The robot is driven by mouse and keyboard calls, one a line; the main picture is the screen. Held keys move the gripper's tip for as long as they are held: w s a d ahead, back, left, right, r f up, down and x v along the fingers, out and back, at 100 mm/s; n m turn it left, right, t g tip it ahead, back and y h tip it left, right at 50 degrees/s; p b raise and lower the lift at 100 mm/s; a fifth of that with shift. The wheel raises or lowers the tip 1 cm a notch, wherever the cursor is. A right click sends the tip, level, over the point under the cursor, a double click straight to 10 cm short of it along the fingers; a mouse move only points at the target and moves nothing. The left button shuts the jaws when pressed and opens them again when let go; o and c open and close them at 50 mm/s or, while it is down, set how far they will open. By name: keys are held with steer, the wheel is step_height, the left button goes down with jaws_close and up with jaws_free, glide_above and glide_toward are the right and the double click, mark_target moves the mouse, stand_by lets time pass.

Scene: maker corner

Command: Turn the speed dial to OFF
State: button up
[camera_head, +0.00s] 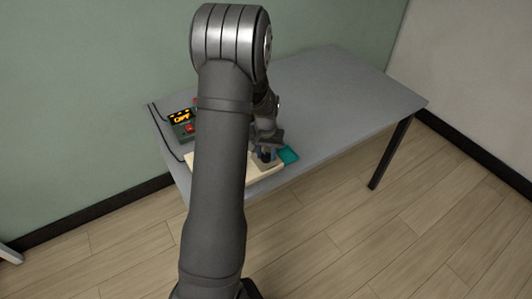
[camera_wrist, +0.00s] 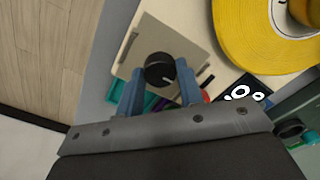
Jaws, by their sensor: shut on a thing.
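The speed dial is a round black knob (camera_wrist: 159,69) with a white pointer line, set on a grey-beige plate (camera_wrist: 190,38) in the wrist view. Its pointer is toward the lower right of that picture. My gripper (camera_wrist: 160,80) has its two blue fingers on either side of the knob, shut on it. In the head view my gripper (camera_head: 266,152) is low over the cream base (camera_head: 265,173) near the table's front edge; the dial is hidden there. No OFF label can be read.
A large yellow ring (camera_wrist: 235,40) lies close beside the plate. A dark card with white circles (camera_wrist: 240,93) is near it. A box with a lit orange display (camera_head: 181,117) stands at the table's left. A teal piece (camera_head: 289,155) lies right of my gripper. The grey table (camera_head: 340,85) is clear on the right.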

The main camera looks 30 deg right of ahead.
mark_target(266, 155)
steer(key=shift+r, duration=0.1)
steer(key=o, duration=1)
step_height(266, 155, up, 17)
steer(key=shift+r, duration=0.2)
step_height(266, 155, down, 18)
steer(key=shift+r, duration=0.2)
stand_by(0.5)
